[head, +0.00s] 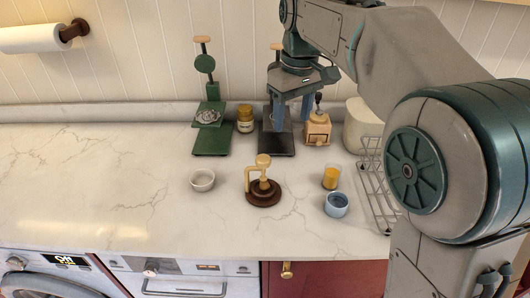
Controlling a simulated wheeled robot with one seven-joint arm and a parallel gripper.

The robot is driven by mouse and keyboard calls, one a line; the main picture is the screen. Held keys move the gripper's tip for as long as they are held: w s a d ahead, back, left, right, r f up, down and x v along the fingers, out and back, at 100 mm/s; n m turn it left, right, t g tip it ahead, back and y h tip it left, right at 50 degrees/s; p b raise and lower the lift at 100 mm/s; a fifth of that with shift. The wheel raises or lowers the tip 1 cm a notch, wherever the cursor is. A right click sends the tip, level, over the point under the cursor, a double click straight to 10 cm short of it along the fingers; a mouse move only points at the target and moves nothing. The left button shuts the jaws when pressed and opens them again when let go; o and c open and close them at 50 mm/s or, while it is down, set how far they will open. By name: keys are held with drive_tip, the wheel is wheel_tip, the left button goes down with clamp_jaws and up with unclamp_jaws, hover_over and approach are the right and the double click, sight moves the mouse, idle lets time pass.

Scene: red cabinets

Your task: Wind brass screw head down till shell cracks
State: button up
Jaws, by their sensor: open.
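A brass screw press (250,181) stands upright on a round dark brown base (263,197) near the middle of the counter. Its brass screw head (263,160) is at the top of the frame. A nut or shell under the screw is too small to make out. My gripper (293,113) points down with its two blue fingers apart and nothing seen between them. It is behind and to the right of the press in the picture, in front of a dark stand, clear of the brass head.
A white bowl (202,180) is left of the press. A glass of orange liquid (331,177), a blue cup (336,205) and a wire rack (374,195) are right. A green press (210,140), a jar (245,118) and a wooden grinder (318,129) stand behind. The left counter is clear.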

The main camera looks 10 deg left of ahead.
drive_tip(key=n, duration=0.2)
hover_over(263, 158)
wheel_tip(263, 158, down, 13)
drive_tip(key=shift+f+b, duration=0.1)
drive_tip(key=shift+b, duration=0.25)
drive_tip(key=c, duration=1)
